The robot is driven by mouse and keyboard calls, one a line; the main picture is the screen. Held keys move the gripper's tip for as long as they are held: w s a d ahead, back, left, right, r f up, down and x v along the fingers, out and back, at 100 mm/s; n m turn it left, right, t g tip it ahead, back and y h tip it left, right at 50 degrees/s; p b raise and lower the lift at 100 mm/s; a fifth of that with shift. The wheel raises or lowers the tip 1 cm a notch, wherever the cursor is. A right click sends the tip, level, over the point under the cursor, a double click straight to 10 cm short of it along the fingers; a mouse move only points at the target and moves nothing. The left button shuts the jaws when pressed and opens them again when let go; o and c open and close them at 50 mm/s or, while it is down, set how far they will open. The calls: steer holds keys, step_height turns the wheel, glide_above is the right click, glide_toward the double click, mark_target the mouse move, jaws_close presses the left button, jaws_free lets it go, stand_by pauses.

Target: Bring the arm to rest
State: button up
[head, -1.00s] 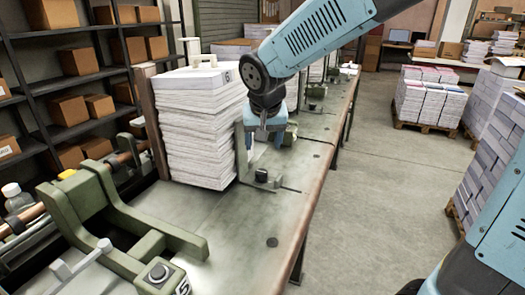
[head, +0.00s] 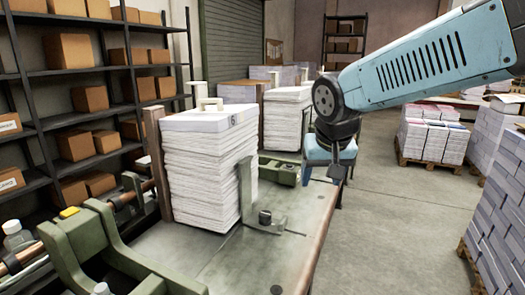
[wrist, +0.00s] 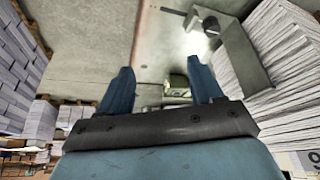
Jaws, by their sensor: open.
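My gripper (head: 330,168) hangs from the blue arm at the right edge of the workbench (head: 200,262) in the head view. It is to the right of a tall paper stack (head: 208,170) and apart from it. In the wrist view, the two blue fingers of my gripper (wrist: 160,82) stand wide apart with nothing held between them. The bench edge and floor show beyond them. The metal bracket (head: 262,215) by the stack also shows in the wrist view (wrist: 232,45), right of the fingers.
A green clamp frame (head: 75,235) fills the bench's near left. More paper stacks (head: 287,115) stand farther along the bench. Shelves with cardboard boxes (head: 72,146) line the left wall. Paper pallets stand at the right (head: 432,140), with open floor (head: 390,220) between.

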steer(key=s+d, duration=1)
steer(key=s, duration=0.1)
steer(key=shift+s+d+r+t, duration=0.15)
steer(key=shift+s+r+t, duration=0.15)
steer(key=shift+r+t, duration=0.1)
steer(key=shift+c, duration=0.4)
stand_by(0.4)
